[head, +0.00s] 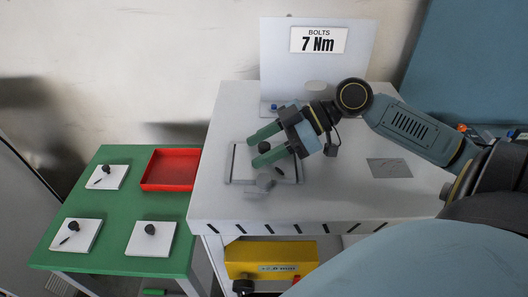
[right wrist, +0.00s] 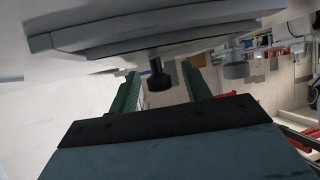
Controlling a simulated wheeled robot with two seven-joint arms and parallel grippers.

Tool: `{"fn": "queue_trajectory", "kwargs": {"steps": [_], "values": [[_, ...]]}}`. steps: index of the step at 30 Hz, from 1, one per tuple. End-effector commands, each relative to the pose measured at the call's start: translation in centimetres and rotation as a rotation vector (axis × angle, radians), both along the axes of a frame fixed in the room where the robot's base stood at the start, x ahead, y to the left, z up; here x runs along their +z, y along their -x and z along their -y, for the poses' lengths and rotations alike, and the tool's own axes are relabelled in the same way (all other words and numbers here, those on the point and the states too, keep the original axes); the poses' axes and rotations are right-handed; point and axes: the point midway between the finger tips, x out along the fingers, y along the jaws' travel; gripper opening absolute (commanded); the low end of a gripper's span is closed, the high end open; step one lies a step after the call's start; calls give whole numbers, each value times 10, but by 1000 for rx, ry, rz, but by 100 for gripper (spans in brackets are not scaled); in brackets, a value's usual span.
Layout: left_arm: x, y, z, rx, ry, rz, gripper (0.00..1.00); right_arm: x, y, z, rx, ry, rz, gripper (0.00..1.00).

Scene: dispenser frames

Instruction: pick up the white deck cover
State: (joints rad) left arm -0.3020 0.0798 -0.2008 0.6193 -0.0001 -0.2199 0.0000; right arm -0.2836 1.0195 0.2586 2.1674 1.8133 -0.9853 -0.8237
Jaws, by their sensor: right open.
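A white deck cover (head: 242,167) with a black knob (head: 264,147) lies in a thin grey frame on the white table. My right gripper (head: 253,150) is over it from the right, its green fingers open on either side of the knob. In the right wrist view the black knob (right wrist: 158,76) hangs into the picture between the open fingers (right wrist: 160,84), with no clear contact. Part of the cover is hidden by the fingers. My left gripper is not in view.
A grey clamp knob (head: 266,182) stands at the frame's front edge. A sign board (head: 360,60) rises behind. The green table (head: 110,204) at left holds a red tray (head: 171,168) and three white plates with black knobs. A grey plate (head: 389,168) lies right of the frame.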

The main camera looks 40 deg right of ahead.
Motion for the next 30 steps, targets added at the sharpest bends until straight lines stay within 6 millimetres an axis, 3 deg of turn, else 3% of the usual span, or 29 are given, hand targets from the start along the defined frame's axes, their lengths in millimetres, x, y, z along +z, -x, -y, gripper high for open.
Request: {"fn": "queue_trajectory", "kwargs": {"steps": [7, 18, 26, 30], "values": [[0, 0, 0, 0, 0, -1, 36, 1, 0, 0, 0, 0, 0, 46], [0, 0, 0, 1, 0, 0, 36, 0, 0, 0, 0, 0, 0, 0], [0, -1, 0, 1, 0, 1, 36, 3, 0, 0, 0, 0, 2, 0], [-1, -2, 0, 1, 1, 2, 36, 20, -1, 0, 0, 3, 6, 0]]}}
